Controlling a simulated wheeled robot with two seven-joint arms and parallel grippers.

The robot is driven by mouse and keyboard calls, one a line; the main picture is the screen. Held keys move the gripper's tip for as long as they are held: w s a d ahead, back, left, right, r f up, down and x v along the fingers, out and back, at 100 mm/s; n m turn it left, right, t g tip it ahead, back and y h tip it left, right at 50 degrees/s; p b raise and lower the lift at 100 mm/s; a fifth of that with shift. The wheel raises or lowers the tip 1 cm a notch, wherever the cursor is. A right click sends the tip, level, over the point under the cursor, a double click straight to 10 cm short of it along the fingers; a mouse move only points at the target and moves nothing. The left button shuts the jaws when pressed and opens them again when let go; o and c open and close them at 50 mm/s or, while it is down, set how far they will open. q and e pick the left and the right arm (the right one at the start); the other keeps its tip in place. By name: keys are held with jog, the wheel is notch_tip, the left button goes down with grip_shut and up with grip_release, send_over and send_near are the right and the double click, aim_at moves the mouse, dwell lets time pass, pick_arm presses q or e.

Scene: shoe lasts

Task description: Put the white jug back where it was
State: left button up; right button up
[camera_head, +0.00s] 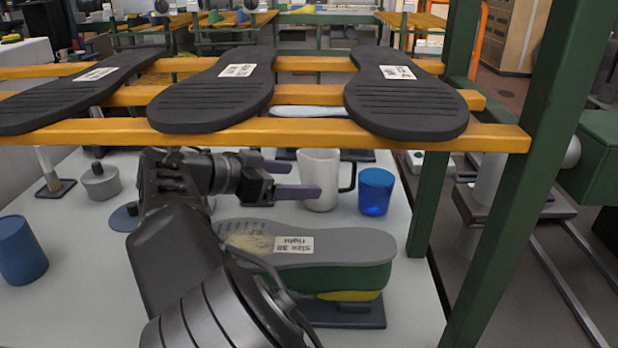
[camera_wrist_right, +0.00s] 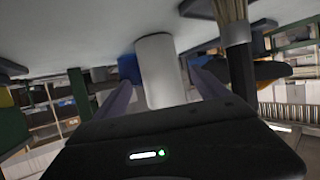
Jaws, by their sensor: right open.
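The white jug (camera_head: 318,178) stands upright on the light tabletop under the rack, its handle toward the right. My right gripper (camera_head: 305,180) is open and level, reaching toward the jug from the left. In the head view its nearer finger overlaps the jug's front, and the farther finger ends at the jug's left side. In the right wrist view the jug (camera_wrist_right: 160,72) lies centred between the two purple fingers (camera_wrist_right: 163,90), with a gap on each side. I cannot tell how far it is inside the jaws. My left gripper is not in view.
A blue cup (camera_head: 376,192) stands close right of the jug. A grey-green shoe last (camera_head: 330,262) lies in front. Black soles (camera_head: 225,92) rest on yellow rack bars (camera_head: 300,132) above. At left are a brush (camera_head: 47,165), a grey pot (camera_head: 101,182) and another blue cup (camera_head: 20,250).

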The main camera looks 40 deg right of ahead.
jog(key=p+v, duration=0.2)
jog(key=v, duration=0.5)
jog(key=shift+p, duration=0.4)
